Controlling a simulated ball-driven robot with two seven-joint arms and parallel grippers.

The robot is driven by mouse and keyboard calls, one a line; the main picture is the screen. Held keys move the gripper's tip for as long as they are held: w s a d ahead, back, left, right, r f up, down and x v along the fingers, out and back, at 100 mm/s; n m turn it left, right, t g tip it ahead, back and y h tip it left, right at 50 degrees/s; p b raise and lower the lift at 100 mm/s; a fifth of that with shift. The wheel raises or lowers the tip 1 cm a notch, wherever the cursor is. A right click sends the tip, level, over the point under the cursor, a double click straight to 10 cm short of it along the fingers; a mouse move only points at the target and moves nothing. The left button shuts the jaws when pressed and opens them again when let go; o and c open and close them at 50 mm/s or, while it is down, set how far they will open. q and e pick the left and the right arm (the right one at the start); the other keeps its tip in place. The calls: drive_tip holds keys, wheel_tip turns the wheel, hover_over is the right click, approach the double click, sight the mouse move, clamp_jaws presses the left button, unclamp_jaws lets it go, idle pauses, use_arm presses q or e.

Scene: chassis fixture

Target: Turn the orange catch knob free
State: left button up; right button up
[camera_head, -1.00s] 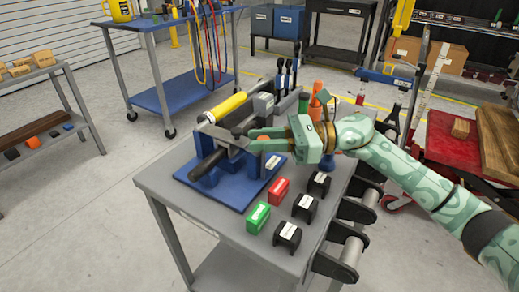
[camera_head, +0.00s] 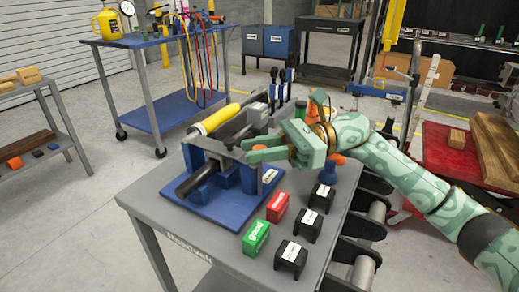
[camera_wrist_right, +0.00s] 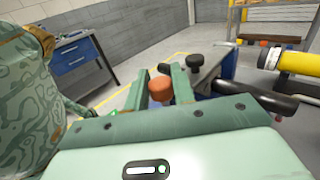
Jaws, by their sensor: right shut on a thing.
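The orange catch knob (camera_wrist_right: 161,90) shows in the right wrist view between the two green fingers of my right gripper (camera_wrist_right: 165,88). The gripper is shut on it. In the head view my right gripper (camera_head: 262,150) reaches in from the right over the blue fixture (camera_head: 225,205), with its fingers at the fixture's right side. My left gripper is not in view.
On the grey table stand a green block (camera_head: 256,237), a red block (camera_head: 277,207) and several black blocks (camera_head: 291,258) in front of my right arm. A black knob (camera_wrist_right: 193,61) is close beyond the fingers in the wrist view. Tool holders crowd the table's back.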

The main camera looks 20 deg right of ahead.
drive_tip(key=o, duration=1)
drive_tip(key=shift+c, duration=0.2)
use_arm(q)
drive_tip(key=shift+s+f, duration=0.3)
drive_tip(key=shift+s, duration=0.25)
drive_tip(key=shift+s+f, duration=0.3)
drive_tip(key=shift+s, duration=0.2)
use_arm(e)
drive_tip(key=shift+s+d, duration=0.3)
drive_tip(key=shift+d, duration=2.4)
drive_tip(key=shift+s+d, duration=0.25)
drive_tip(key=shift+d, duration=2.5)
drive_tip(key=shift+s+d, duration=0.3)
drive_tip(key=shift+d, duration=2.4)
use_arm(q)
drive_tip(key=shift+p, duration=0.3)
